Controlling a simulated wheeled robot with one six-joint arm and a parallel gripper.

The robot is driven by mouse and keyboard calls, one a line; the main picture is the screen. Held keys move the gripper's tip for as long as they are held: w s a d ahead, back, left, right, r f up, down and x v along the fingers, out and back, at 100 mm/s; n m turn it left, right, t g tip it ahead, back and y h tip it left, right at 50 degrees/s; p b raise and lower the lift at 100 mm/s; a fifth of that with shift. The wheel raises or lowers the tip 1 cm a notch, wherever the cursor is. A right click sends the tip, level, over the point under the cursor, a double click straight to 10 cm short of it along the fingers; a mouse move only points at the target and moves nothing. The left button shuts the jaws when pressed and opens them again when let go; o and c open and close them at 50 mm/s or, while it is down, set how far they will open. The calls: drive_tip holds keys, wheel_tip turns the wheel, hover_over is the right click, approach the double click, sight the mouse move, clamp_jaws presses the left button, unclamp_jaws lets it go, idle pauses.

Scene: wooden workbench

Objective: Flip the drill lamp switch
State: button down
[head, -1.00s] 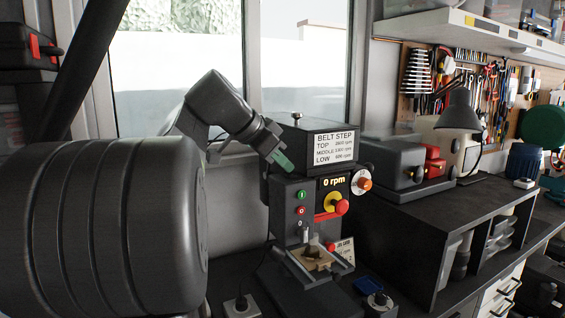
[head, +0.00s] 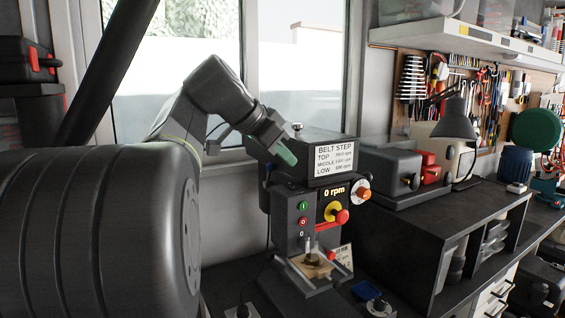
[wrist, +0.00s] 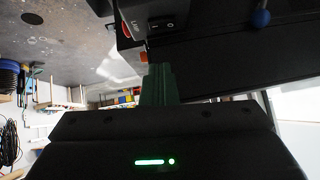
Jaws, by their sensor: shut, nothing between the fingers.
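The dark drill press (head: 285,220) stands below the window, with a "0 rpm" display. Its front panel has a green button, a red button and a small dark switch (head: 302,235) marked "0" below them. In the wrist view, the black rocker switch (wrist: 163,23) sits beside a "Lamp" label, close to a red button. My gripper (head: 287,156) is shut, its green fingers together and empty. It hangs at the upper left of the drill's head, above the button panel. In the wrist view the fingertips (wrist: 158,68) point toward the panel, apart from the rocker as far as I can tell.
A yellow and red emergency knob (head: 337,213) and an orange-white dial (head: 361,190) stick out on the drill's right. A wooden piece (head: 312,262) lies on the drill table. A grey machine (head: 390,172) and a lamp (head: 455,125) stand on the bench to the right.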

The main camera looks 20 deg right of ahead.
drive_tip(key=v, duration=0.8)
drive_tip(key=shift+a+r+b, duration=0.2)
drive_tip(key=shift+a+b, duration=0.15)
drive_tip(key=shift+b, duration=0.05)
drive_tip(key=shift+s+f, duration=0.1)
drive_tip(key=w+a+f+h+b, duration=0.2)
drive_tip(key=a+f+h+b, duration=0.1)
drive_tip(key=f+h+b, duration=0.2)
drive_tip(key=h+b, duration=0.1)
drive_tip(key=b, duration=0.1)
drive_tip(key=shift+m+b, duration=0.3)
drive_tip(key=shift+b, duration=0.1)
drive_tip(key=p, duration=0.2)
hover_over(282, 188)
drive_tip(key=s, duration=0.1)
drive_tip(key=shift+a+f, duration=0.25)
drive_tip(key=shift+f, duration=0.25)
drive_tip(key=shift+a+f, duration=0.2)
drive_tip(key=shift+f, duration=0.3)
drive_tip(key=f, duration=0.2)
drive_tip(key=f+p, duration=0.1)
drive_tip(key=shift+w+d, duration=0.25)
drive_tip(key=shift+d, duration=0.15)
drive_tip(key=shift+w+f, duration=0.1)
drive_tip(key=shift+f, duration=0.6)
